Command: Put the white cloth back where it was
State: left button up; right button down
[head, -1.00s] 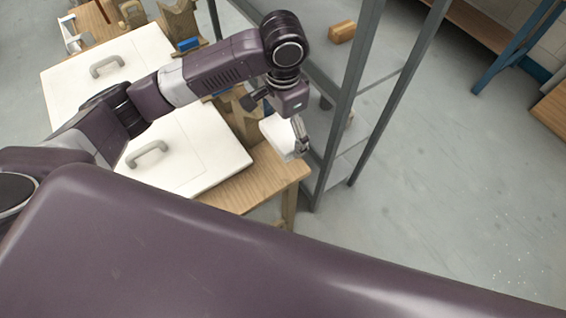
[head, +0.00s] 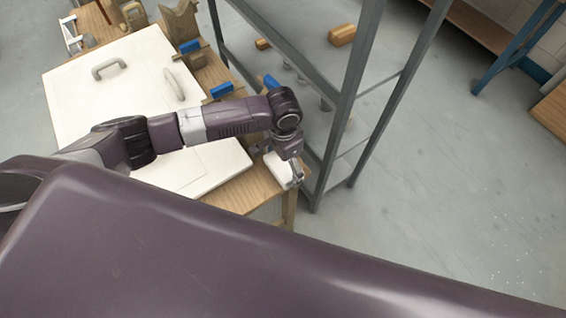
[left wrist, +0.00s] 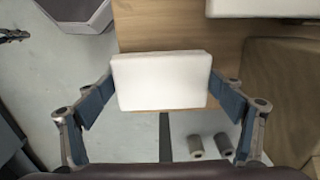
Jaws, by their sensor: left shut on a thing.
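The white cloth (head: 281,170) is a folded, block-like pad at the right corner of the wooden table (head: 243,193). My left gripper (head: 295,178) is shut on it, pointing down at the table corner. In the left wrist view the cloth (left wrist: 161,82) lies between the two fingers of the left gripper (left wrist: 160,95), over the table top (left wrist: 180,30). I cannot tell whether its underside touches the wood.
White panels with grey handles (head: 109,67) cover much of the table left of the cloth. A grey metal shelf frame (head: 345,105) stands close to the right of the table corner. Blue-topped items (head: 221,90) sit along the table's back. Open floor (head: 450,190) lies further right.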

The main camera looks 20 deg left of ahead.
aim_at(283, 165)
pick_arm(q)
jog(key=o, duration=0.9)
jog(key=shift+f, duration=0.1)
notch_tip(283, 165, up, 12)
jog(key=shift+r+b, duration=0.2)
jog(key=shift+b, duration=0.55)
